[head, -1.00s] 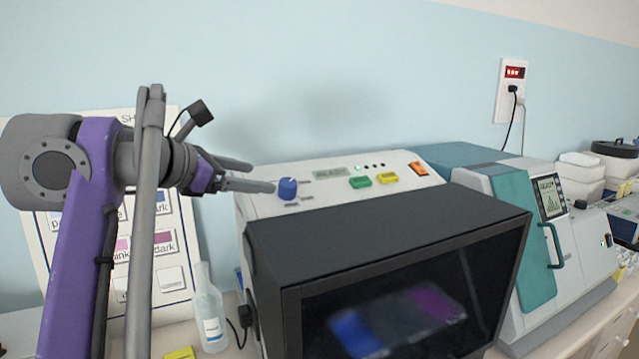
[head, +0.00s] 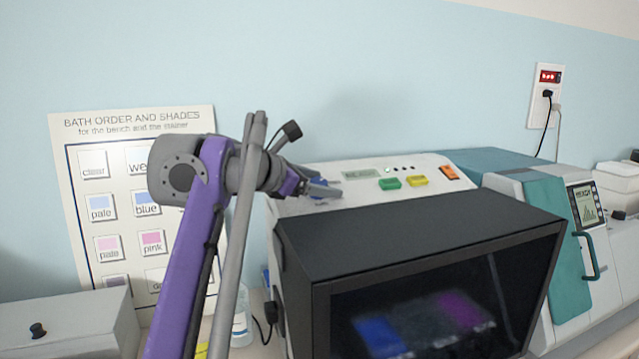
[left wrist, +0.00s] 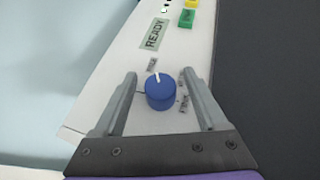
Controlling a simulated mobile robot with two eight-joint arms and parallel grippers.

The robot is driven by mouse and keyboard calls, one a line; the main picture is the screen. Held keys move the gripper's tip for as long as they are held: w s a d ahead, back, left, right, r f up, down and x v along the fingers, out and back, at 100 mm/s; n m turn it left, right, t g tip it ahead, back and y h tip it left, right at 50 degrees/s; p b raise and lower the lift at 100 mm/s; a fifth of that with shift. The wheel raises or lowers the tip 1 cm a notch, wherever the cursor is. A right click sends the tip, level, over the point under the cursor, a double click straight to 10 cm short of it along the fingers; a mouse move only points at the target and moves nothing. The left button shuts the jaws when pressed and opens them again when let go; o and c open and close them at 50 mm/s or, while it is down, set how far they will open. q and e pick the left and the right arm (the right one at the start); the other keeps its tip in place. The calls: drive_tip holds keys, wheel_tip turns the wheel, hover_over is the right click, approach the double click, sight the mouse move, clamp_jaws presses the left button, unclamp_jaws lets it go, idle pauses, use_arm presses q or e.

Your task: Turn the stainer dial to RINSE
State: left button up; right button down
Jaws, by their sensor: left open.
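The stainer (head: 357,190) is a white box with a dark-windowed front. Its blue dial (left wrist: 160,92) has a white pointer mark, which points toward the top of the left wrist view, near a small label. Labels around the dial are too small to read surely. My left gripper (left wrist: 162,88) is open, with one finger on each side of the dial and gaps between. In the head view my left gripper (head: 328,188) is at the dial and mostly hides it. The stainer's display (left wrist: 154,34) reads READY. My right gripper is not in view.
Green (head: 390,183) and yellow (head: 418,181) buttons and an orange switch (head: 448,172) sit right of the dial. The dark hood (head: 420,230) rises in front of the panel. A bottle (head: 241,325) stands left of the stainer; a teal-and-white machine (head: 550,240) stands right.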

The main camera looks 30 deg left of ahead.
use_arm(q)
clamp_jaws()
